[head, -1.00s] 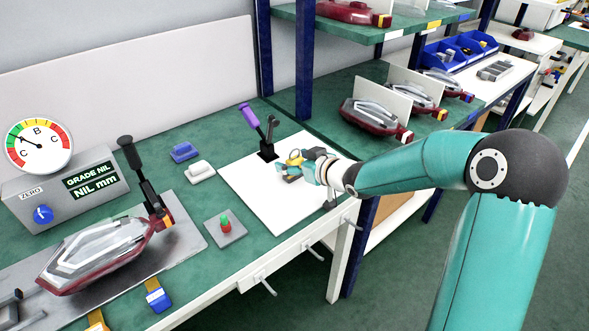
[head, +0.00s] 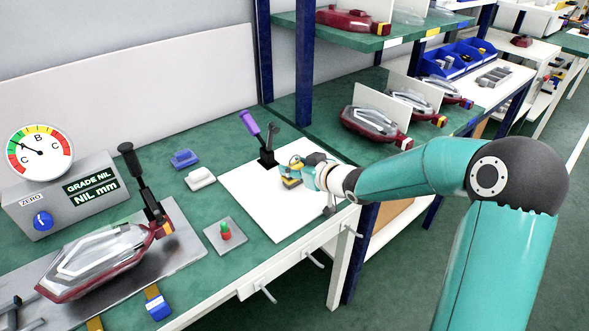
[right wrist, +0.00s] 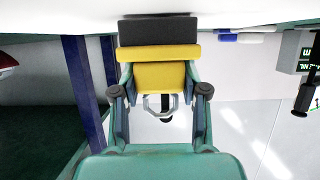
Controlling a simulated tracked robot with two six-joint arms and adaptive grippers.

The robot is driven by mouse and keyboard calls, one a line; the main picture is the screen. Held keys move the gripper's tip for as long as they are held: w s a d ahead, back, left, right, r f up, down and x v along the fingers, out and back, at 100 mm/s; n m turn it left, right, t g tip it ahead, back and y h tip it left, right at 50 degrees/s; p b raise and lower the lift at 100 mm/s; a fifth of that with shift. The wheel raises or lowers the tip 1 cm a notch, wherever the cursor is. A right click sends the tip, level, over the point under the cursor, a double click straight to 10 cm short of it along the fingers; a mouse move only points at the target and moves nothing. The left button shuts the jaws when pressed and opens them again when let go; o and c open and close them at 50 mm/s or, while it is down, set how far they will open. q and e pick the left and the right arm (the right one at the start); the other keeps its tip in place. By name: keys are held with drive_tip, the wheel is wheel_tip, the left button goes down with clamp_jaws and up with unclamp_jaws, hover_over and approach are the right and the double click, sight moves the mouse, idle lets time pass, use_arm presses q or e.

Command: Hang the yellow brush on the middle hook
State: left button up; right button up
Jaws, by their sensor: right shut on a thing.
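The yellow brush (right wrist: 165,76) is a yellow block with a dark bristle pad at its far end. My right gripper (right wrist: 160,90) is shut on it, one finger on each side, in the right wrist view. A grey loop shows behind the block there. In the head view the brush (head: 291,182) is small at the tip of my right gripper (head: 293,174), over the white mat; I cannot tell if it touches the mat. The middle hook (head: 314,259) sticks out below the bench's front edge, between a left hook (head: 267,293) and a right hook (head: 353,231). No left gripper shows.
A purple-handled lever (head: 251,124) stands at the mat's back edge. A button plate (head: 226,236), white block (head: 201,178) and blue block (head: 184,159) lie left of the white mat (head: 275,222). A clamped lamp (head: 95,260) is further left. A shelf rack post (head: 304,65) rises behind.

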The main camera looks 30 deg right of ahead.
wheel_tip(320, 180, up, 20)
drive_tip(key=p, duration=1.1)
drive_tip(key=shift+f, duration=0.15)
